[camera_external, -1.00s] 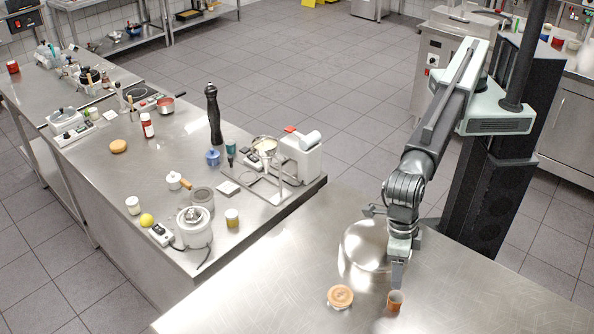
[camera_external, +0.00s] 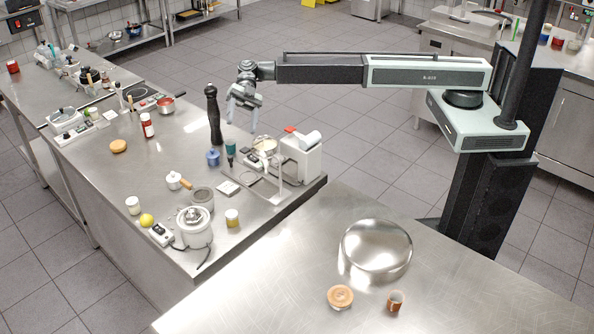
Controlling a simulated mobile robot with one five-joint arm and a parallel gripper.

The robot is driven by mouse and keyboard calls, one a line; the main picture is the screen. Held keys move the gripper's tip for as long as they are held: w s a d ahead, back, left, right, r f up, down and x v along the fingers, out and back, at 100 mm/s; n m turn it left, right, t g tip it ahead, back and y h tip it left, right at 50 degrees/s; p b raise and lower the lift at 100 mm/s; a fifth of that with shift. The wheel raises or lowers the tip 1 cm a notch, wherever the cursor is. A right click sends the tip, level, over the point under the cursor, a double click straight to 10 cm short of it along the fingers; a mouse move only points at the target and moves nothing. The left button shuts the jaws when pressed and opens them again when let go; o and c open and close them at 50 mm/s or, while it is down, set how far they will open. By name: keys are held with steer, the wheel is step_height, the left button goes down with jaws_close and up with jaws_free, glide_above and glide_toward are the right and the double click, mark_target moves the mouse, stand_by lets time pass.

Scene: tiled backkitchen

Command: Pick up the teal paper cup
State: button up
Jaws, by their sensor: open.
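My gripper (camera_external: 242,121) is open and empty. In the picture it shows just above the cup and slightly to its right, with fingers pointing down. A gap shows between the fingers and the cup, but I cannot tell its height or depth exactly.
A tall black pepper mill (camera_external: 213,115) stands close at the left of the gripper. The blue pot (camera_external: 213,157) and white machine (camera_external: 301,156) flank the cup. The near table holds a steel bowl (camera_external: 376,250), a lidded tub (camera_external: 340,297) and an orange-brown cup (camera_external: 395,301).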

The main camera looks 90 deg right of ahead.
steer(key=d+f+m+t+b, duration=0.2)
steer(key=d+f+m+b, duration=0.15)
steer(key=d, duration=0.35)
steer(key=m+t+h+b, duration=0.5)
steer(key=m+t+b, duration=0.1)
steer(key=m+b, duration=0.6)
glide_toward(235, 142)
steer(key=shift+w+a+f+n+b, duration=0.2)
steer(key=shift+w+a+f+b, duration=0.15)
steer(key=shift+f, duration=0.25)
steer(key=shift+w+a+f+n+b, duration=0.15)
steer(key=shift+w+a+f+b, duration=0.2)
steer(key=shift+f, duration=0.3)
steer(key=shift+d+t, duration=0.15)
steer(key=shift+t, duration=0.15)
steer(key=b+x, duration=0.1)
steer(key=x, duration=0.3)
steer(key=b+x, duration=0.1)
steer(key=x, duration=0.3)
steer(key=shift+w+r, duration=0.2)
steer(key=shift+d+r, duration=0.1)
jaws_close()
step_height(235, 142, up, 10)
steer(key=p, duration=1)
